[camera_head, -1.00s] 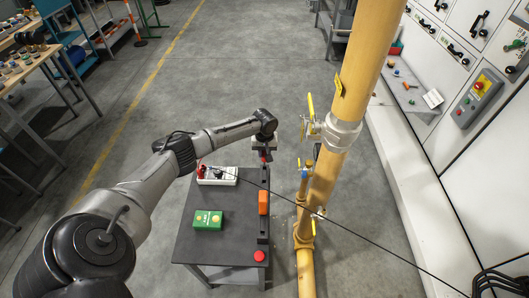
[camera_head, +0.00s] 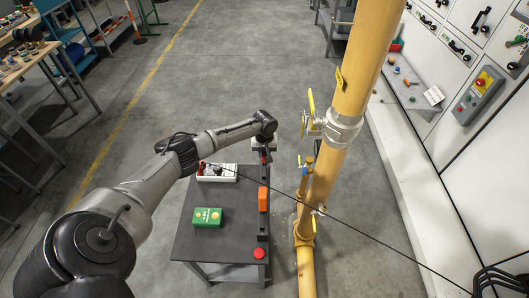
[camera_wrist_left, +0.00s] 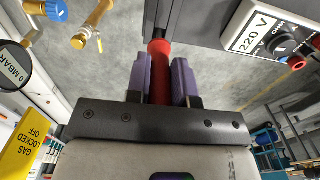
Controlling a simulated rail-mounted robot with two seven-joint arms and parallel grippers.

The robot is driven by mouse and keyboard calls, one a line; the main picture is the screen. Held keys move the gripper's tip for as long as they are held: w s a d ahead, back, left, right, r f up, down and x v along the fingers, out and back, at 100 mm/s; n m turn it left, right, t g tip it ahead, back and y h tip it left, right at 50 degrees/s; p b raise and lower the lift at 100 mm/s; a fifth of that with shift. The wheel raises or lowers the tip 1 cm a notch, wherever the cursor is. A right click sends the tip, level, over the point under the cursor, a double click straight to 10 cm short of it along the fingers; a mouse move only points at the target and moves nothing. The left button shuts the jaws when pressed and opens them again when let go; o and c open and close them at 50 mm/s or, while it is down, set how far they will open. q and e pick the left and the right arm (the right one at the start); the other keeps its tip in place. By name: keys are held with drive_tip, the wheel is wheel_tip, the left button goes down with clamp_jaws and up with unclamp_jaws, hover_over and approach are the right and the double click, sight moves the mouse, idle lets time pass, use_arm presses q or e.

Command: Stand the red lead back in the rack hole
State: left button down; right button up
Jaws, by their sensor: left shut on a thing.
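My left gripper (camera_wrist_left: 160,80) is shut on the red lead (camera_wrist_left: 159,50) in the left wrist view. The lead's red body lies between the two purple-grey fingers, its far end reaching a dark bar at the top of the picture. In the head view my left gripper (camera_head: 264,152) is above the far end of the dark rack (camera_head: 263,222) along the table's right edge. Whether the lead's tip is inside a rack hole I cannot tell. My right gripper does not show.
The yellow pipe (camera_head: 328,155) with valves stands close to the right. A black cable crosses over the table.

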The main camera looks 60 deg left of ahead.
use_arm(q)
drive_tip(key=shift+f+b, duration=0.7)
drive_tip(key=shift+f, duration=0.8)
drive_tip(key=c, duration=0.9)
unclamp_jaws()
wheel_tip(320, 180, up, 12)
drive_tip(key=p, duration=0.4)
drive_tip(key=shift+r, duration=0.95)
